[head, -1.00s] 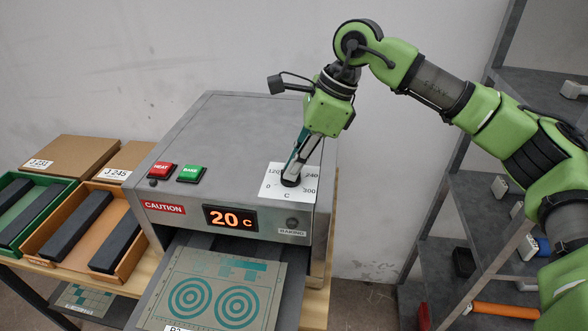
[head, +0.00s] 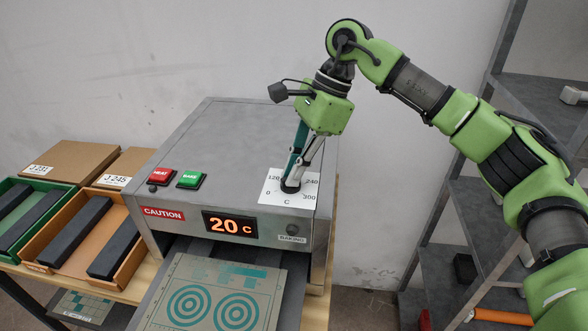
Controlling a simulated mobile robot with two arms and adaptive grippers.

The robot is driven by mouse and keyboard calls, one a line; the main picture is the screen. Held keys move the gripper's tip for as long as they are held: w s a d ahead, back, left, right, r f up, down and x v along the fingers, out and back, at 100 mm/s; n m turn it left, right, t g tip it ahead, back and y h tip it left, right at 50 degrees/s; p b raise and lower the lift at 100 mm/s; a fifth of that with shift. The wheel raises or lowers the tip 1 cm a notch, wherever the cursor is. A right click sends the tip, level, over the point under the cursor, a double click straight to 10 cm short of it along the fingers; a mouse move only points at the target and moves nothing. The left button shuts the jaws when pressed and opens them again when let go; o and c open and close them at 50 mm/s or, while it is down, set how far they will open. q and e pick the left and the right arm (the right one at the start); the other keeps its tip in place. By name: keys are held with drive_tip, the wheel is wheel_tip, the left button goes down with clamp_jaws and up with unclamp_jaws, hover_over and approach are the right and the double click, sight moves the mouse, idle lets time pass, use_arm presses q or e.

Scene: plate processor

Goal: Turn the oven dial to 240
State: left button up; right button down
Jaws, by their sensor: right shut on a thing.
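The oven (head: 240,135) is a grey metal box on a wooden table. Its dial (head: 290,187) is a dark knob on a white scale plate (head: 305,197) marked 0, 120, 240 and 300 with a C, on the top near the front right. My right gripper (head: 292,180) points down from above and is shut on the dial, hiding most of it. The dial's pointer cannot be made out. The orange display (head: 230,225) reads 20 C. My left gripper is not in view.
A red HEAT button (head: 160,174) and a green BAKE button (head: 191,178) sit left on the oven top. A patterned plate (head: 215,295) lies on the tray in front. Green (head: 8,255) and orange (head: 52,266) boxes stand left. A grey shelf (head: 450,250) stands right.

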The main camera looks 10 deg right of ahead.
drive_tip(key=c, duration=2.1)
unclamp_jaws()
drive_tip(key=shift+c, duration=0.2)
drive_tip(key=shift+r, duration=0.1)
drive_tip(key=v, duration=1.2)
drive_tip(key=shift+a, duration=0.1)
